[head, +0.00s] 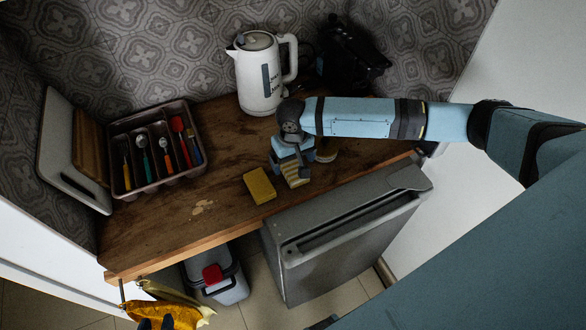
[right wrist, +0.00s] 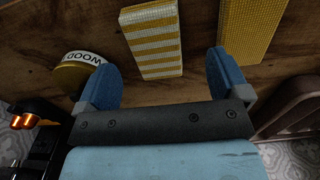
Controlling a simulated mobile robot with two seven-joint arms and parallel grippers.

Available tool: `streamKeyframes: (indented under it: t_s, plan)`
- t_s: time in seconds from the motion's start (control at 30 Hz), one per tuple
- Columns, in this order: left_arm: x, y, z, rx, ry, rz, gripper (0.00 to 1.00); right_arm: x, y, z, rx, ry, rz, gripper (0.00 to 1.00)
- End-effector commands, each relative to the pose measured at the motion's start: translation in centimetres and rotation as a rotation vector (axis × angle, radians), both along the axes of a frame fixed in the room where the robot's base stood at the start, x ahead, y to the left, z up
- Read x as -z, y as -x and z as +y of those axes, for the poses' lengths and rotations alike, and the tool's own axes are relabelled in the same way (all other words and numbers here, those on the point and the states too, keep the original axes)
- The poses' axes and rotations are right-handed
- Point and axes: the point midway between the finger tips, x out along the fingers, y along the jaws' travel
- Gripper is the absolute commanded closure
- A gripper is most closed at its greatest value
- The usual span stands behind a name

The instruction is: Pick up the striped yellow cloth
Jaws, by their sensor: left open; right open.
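The striped yellow cloth (head: 296,181), with pale and yellow bands, lies on the wooden counter near its front edge, partly hidden by my right gripper in the head view. It also shows in the right wrist view (right wrist: 152,42), flat on the wood between and beyond the fingers. My right gripper (head: 290,164) is over the cloth's rear part in the head view. Its two blue fingers (right wrist: 156,76) are wide apart with nothing held between them. I cannot tell its height above the cloth. My left gripper is not in view.
A plain yellow piece (head: 260,186) lies just left of the cloth. A round tin marked WOOD (right wrist: 77,73) is on its other side. A white kettle (head: 261,80) stands behind. A cutlery tray (head: 126,183) is at left.

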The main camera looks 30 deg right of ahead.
Motion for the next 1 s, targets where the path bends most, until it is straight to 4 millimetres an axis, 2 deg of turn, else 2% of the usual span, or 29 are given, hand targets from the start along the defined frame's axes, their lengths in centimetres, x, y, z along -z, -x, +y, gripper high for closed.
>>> streamKeyframes:
  t_s: [0.3,0.6,0.83,1.0]
  plan:
    - [-0.9,0.0,0.0,-0.002,0.001,-0.004,0.57,4.3,0.4,-0.5,0.0,0.001,0.003,0.06]
    - [-0.9,-0.1,0.0,-0.004,0.001,-0.003,0.57,4.9,0.4,-0.5,-0.001,0.0,0.001,0.06]
    - [-0.9,0.0,0.0,-0.004,0.001,-0.002,0.57,4.8,0.4,-0.5,0.0,0.001,0.001,0.59]
    - [-0.9,0.0,0.0,-0.004,0.0,-0.001,0.57,4.8,0.4,-0.5,0.0,0.001,0.001,0.6]
